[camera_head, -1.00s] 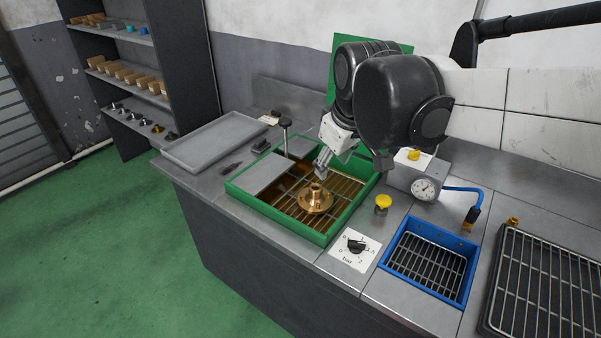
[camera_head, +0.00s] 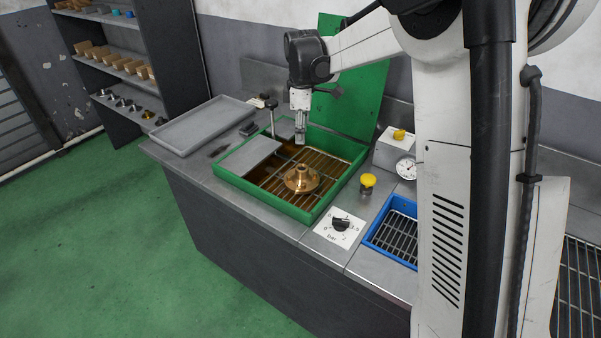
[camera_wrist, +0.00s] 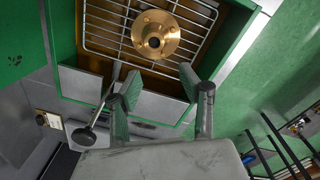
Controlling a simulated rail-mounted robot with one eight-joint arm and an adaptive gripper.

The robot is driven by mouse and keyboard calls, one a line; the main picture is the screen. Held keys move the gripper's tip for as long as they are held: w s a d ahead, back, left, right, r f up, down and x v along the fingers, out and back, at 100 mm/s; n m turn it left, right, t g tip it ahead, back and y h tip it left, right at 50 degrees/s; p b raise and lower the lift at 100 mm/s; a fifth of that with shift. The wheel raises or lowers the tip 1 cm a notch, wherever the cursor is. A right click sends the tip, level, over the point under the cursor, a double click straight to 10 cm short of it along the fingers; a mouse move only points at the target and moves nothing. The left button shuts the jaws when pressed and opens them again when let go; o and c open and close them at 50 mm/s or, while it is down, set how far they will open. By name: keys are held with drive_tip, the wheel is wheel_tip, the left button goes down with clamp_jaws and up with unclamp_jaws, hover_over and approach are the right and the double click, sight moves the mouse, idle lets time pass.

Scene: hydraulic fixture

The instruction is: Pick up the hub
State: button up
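The hub (camera_head: 301,179) is a brass, round flanged piece with a raised centre. It sits upright on the wire rack inside the green box (camera_head: 282,207). In the wrist view the hub (camera_wrist: 156,34) is seen from above with its dark centre bore, beyond the fingertips. My gripper (camera_head: 300,141) points down above the back part of the green box, behind the hub and apart from it. In the wrist view my gripper (camera_wrist: 160,82) has its two fingers spread, with nothing between them.
The green box's lid (camera_head: 350,100) stands open behind it. A grey plate (camera_head: 249,160) covers its left part, near a black-knobbed post (camera_head: 271,104). A grey tray (camera_head: 200,148) is at left.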

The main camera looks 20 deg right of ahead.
sight(302, 168)
drive_tip(key=shift+n, duration=0.4)
drive_tip(key=f, duration=0.5)
drive_tip(key=w+f, duration=0.1)
drive_tip(key=f, duration=1)
drive_tip(key=shift+w+d, duration=0.3)
drive_tip(key=shift+c, duration=0.4)
clamp_jaws()
